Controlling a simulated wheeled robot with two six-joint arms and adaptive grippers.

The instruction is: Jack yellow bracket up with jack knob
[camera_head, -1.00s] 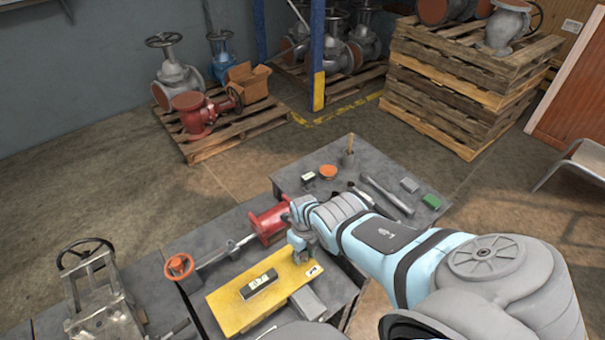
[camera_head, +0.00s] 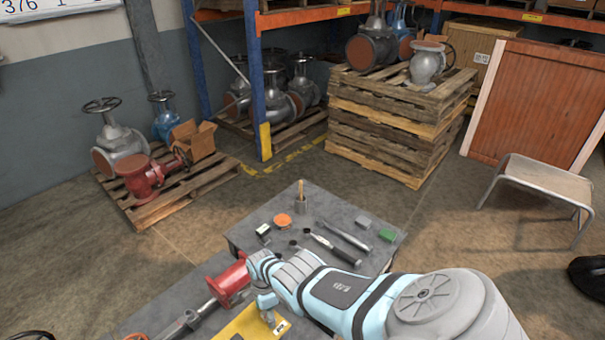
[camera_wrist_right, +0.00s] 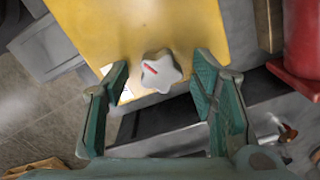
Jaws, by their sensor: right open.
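The yellow bracket (camera_head: 245,328) shows only in part at the bottom of the head view. It fills the top of the right wrist view (camera_wrist_right: 125,28). The jack knob (camera_wrist_right: 163,76), pale and star-shaped with a red mark, sits at the bracket's near edge in the wrist view. My right gripper (camera_head: 268,310) is over the bracket's end in the head view. In the wrist view my right gripper (camera_wrist_right: 160,64) is open, with one finger on each side of the knob and gaps between. My left gripper is out of view.
A red flanged part (camera_head: 229,282) lies beside the bracket. The dark table (camera_head: 250,238) behind holds a long wrench (camera_head: 345,235), an orange disc (camera_head: 282,221) and a green block (camera_head: 387,235). A stool (camera_head: 545,180) stands right on open floor.

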